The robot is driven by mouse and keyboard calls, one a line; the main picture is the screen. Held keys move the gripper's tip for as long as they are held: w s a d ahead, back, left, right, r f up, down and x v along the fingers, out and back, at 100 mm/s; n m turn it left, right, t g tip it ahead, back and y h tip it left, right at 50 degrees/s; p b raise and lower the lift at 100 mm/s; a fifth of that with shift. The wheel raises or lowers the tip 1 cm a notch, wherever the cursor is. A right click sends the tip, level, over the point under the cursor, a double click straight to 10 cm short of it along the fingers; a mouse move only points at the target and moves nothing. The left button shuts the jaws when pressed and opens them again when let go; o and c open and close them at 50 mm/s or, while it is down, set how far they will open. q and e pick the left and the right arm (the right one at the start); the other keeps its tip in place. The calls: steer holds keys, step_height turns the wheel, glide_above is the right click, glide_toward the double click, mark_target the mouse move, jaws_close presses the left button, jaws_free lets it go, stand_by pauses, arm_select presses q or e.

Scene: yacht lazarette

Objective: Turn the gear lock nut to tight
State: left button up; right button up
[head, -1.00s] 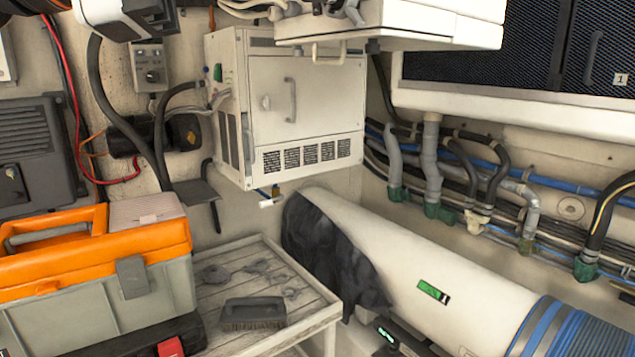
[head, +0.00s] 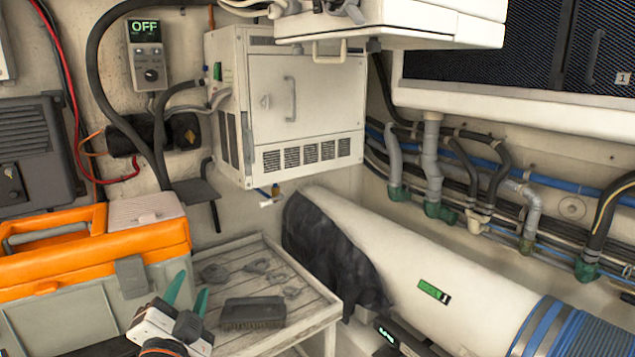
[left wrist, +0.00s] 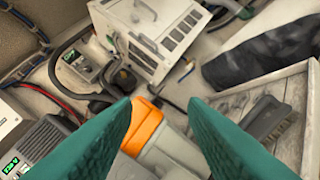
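I cannot make out a gear lock nut for certain in either view. My left gripper (head: 187,292) comes in at the bottom of the head view, in front of the orange-lidded toolbox (head: 130,240) and left of the brush. Its teal fingers are apart with nothing between them. In the left wrist view the open fingers (left wrist: 160,106) point towards the toolbox (left wrist: 142,128), with the white cabinet (left wrist: 150,35) beyond. My right gripper is in neither view.
A wooden-slatted tray table (head: 240,347) holds a brush (head: 252,312) and several small grey parts (head: 255,267). A control box (head: 147,55) with a knob reads OFF. The white cabinet (head: 305,100) hangs behind. A white cylinder (head: 400,250), partly under dark cloth (head: 325,250), lies right.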

arm_select(q)
steer(key=s+a+f+n+g, duration=0.1)
steer(key=s+f+n+g, duration=0.35)
steer(key=f, duration=0.85)
steer(key=s+d+f+n+g+h, duration=0.1)
steer(key=s+f+n+g, duration=0.1)
steer(key=s+f+g, duration=0.75)
steer(key=s+f+n+g, duration=0.2)
steer(key=s+f, duration=0.5)
steer(key=s, duration=0.7)
step_height(320, 180, down, 26)
steer(key=g, duration=0.1)
steer(key=s+a+f+m+g, duration=0.1)
steer(key=s+a+f, duration=0.1)
steer(key=s+f, duration=1.4)
steer(key=shift+s+a+f, duration=0.25)
steer(key=shift+s+a, duration=0.05)
steer(key=shift+s, duration=0.35)
